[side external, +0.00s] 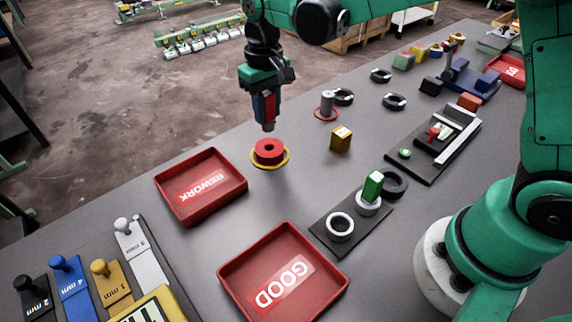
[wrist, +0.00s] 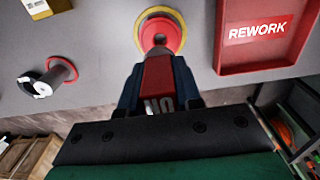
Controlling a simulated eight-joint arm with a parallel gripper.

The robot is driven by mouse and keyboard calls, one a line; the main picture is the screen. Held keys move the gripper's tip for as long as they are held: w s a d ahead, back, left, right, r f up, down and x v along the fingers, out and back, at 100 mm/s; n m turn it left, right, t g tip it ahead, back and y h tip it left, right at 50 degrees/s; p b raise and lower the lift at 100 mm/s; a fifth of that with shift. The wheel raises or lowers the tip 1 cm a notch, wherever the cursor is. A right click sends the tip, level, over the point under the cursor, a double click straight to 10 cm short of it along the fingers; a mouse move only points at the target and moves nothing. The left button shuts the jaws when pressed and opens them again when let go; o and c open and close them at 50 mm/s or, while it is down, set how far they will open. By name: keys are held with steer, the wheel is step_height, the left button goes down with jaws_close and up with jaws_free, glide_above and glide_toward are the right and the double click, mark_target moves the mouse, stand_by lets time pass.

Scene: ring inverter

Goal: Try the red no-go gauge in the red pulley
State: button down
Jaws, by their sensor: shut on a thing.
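My gripper (side external: 266,108) is shut on the red no-go gauge (side external: 269,112), which hangs upright with its short grey pin pointing down. In the wrist view the gauge (wrist: 159,84) shows the letters "NO" between the dark fingers. The red pulley (side external: 262,158) sits on a yellow ring (side external: 286,160) on the table, its dark bore facing up. The pin is above the pulley, with a small gap showing in the side view. In the wrist view the red pulley (wrist: 173,31) lies just beyond the gauge's end, which partly covers it; exact centring over the bore is unclear.
A red REWORK tray (side external: 238,190) stands just left of the pulley, and a red GOOD tray (side external: 340,285) is nearer the front. A yellow block (side external: 341,140) and a grey pin on a red base (side external: 327,106) stand to the right. Bare table surrounds the pulley.

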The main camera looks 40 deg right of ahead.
steer(key=shift+r, duration=1.25)
